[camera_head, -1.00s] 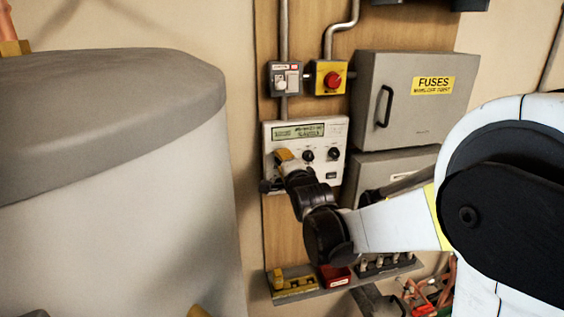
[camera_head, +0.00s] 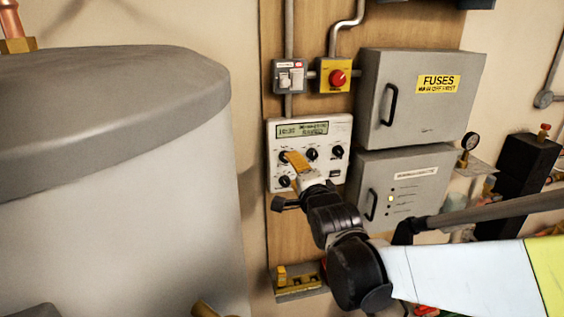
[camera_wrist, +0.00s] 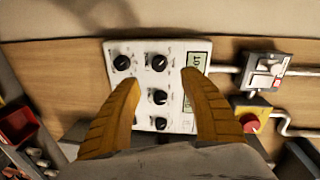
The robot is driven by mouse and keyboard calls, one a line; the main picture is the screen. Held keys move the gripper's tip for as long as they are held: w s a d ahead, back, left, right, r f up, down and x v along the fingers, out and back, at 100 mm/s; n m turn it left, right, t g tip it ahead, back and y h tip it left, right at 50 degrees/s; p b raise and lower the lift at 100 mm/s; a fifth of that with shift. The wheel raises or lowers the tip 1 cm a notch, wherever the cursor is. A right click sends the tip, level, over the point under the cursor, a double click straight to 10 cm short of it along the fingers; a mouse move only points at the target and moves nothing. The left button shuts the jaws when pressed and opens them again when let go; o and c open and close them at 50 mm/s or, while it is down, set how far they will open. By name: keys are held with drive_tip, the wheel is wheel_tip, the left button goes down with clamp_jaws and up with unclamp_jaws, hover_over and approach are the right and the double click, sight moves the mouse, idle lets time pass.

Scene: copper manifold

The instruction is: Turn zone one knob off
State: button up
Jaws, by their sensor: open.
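The white control panel (camera_head: 324,169) hangs on the wooden board, with a green display (camera_head: 301,130) at its top. It has several black knobs: upper left (camera_head: 283,156), upper middle (camera_head: 312,152), upper right (camera_head: 338,153) and lower left (camera_head: 284,181). I cannot read which is zone one. My gripper (camera_head: 296,160) is open in front of the panel, its yellow fingers overlapping the gap between the upper left and upper middle knobs. In the wrist view, the gripper (camera_wrist: 162,79) has its fingers apart, with the column of upper-row knobs (camera_wrist: 160,97) appearing between them. I see no contact.
A yellow box with a red knob (camera_head: 337,77) and a grey switch (camera_head: 290,77) sit above the panel. Grey fuse boxes (camera_head: 420,100) stand to its right. A large white tank (camera_head: 130,200) fills the left. A low shelf (camera_head: 300,292) is below.

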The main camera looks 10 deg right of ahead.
drive_tip(key=s, duration=0.2)
drive_tip(key=shift+s+r, duration=0.2)
drive_tip(key=shift+s, duration=0.1)
drive_tip(key=s+f+n+g+b, duration=0.3)
drive_tip(key=s+f+n, duration=0.5)
drive_tip(key=s, duration=0.4)
drive_tip(key=s+f+n+g+b, duration=0.4)
drive_tip(key=s+f+n+g, duration=0.2)
drive_tip(key=s+f+n, duration=0.2)
drive_tip(key=s+f, duration=0.2)
drive_tip(key=s, duration=0.2)
drive_tip(key=shift+f+g, duration=0.3)
